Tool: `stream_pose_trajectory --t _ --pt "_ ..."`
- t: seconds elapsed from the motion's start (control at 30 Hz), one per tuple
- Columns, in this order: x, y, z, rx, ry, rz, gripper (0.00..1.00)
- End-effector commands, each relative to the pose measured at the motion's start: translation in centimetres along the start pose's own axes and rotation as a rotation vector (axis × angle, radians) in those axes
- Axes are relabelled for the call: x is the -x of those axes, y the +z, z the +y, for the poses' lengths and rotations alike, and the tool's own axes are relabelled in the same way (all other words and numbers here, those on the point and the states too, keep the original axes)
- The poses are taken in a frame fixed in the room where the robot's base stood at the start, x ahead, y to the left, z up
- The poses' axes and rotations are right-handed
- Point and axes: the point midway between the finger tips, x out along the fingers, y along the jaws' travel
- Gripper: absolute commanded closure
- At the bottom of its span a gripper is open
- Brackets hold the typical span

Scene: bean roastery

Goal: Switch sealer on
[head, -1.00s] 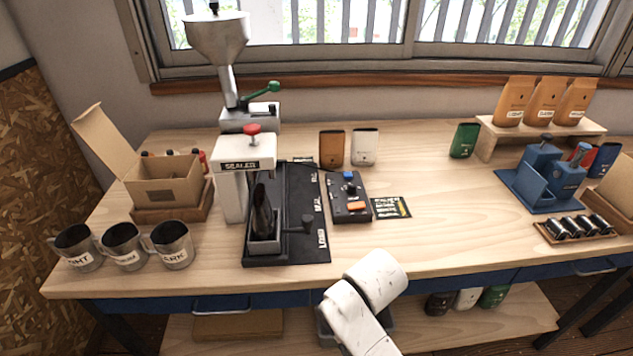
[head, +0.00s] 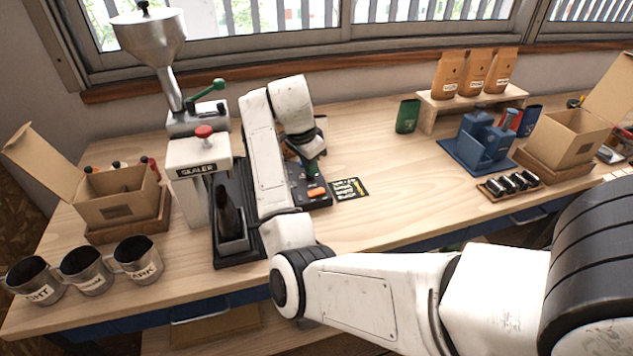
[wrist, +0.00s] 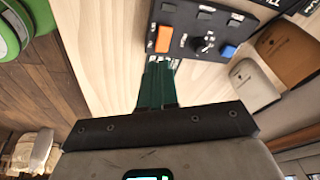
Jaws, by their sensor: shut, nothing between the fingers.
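The white sealer (head: 197,156), with a red knob on top, stands left of centre on the bench, a dark pouch in the black holder beside it. The dark control box (wrist: 205,20) carries an orange switch (wrist: 164,39), a black knob (wrist: 205,43) and a blue button (wrist: 228,51). In the head view the orange switch (head: 317,193) shows, while my arm hides part of the box. My gripper (wrist: 157,68) has its green fingers shut and empty, tips close to the orange switch. It also shows in the head view (head: 314,173). I cannot tell whether they touch.
A card (head: 348,188) lies right of the box. White (wrist: 254,86) and brown (wrist: 290,50) pouches stand near it. Three labelled metal cups (head: 85,270) stand at the front left. Blue equipment (head: 482,140) and an open carton (head: 568,137) are at right. The bench between is clear.

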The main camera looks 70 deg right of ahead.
Motion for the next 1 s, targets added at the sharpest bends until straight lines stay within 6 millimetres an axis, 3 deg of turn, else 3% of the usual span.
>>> stream_pose_trajectory --t 0.2,0.43,0.57,1.0 --pt "3.4 -2.8 -1.7 -0.3 0.099 -0.08 1.0" --pt "4.2 -3.5 -1.9 -0.394 0.138 -0.102 1.0" --pt "2.9 -3.4 -1.7 -0.394 0.14 -0.1 1.0" --pt "-4.9 -2.3 -0.8 -0.39 0.14 -0.101 1.0"
